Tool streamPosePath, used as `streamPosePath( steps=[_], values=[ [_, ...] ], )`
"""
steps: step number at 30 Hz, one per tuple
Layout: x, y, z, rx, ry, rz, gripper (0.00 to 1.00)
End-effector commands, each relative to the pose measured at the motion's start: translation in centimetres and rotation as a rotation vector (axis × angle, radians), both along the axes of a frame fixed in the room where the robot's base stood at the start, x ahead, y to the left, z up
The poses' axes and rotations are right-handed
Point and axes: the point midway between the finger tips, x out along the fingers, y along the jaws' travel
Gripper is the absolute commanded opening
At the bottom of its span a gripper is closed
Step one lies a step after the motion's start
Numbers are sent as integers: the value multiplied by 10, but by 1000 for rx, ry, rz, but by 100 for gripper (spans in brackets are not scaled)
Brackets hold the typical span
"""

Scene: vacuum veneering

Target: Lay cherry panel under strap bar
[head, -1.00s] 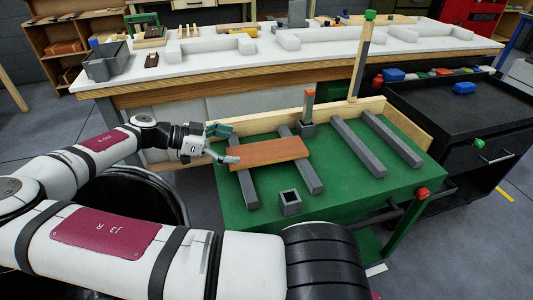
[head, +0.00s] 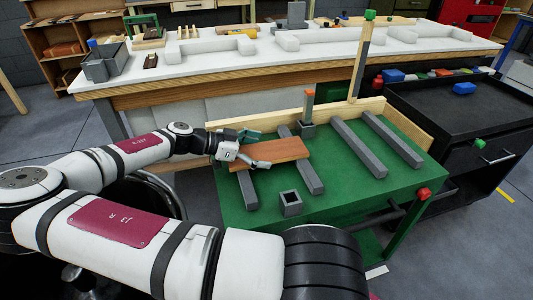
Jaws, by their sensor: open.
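The cherry panel (head: 285,151) is a flat reddish-brown board. It lies across two grey bars on the left part of the green table (head: 340,198). My gripper (head: 257,150) is open at the panel's left end, one finger near its far edge and the other near its front edge. I cannot tell whether the fingers touch the panel. No part stands out clearly as the strap bar. An upright orange-tipped post (head: 308,105) stands in a grey socket just behind the panel.
An empty grey square socket (head: 290,203) stands in front of the panel. Two more grey bars lie to the right, one of them here (head: 358,148). A wooden rail (head: 408,126) edges the table's back and right. A tall green-tipped post (head: 362,60) rises at the back.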

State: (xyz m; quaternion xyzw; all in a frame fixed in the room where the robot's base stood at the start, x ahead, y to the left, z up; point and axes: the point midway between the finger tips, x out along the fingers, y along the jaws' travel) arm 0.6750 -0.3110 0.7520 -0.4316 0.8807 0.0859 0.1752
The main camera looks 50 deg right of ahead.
Motion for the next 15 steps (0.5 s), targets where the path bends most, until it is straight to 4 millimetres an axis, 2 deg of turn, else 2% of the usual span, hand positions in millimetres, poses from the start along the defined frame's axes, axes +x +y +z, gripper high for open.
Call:
streamPosePath(
  steps=[1,2,6,9,15],
  values=[
    [0,0,0,0,0,0,98],
    [0,0,0,0,0,0,94],
    [0,0,0,0,0,0,62],
    [0,0,0,0,0,0,43],
    [0,0,0,0,0,0,43]
  ],
)
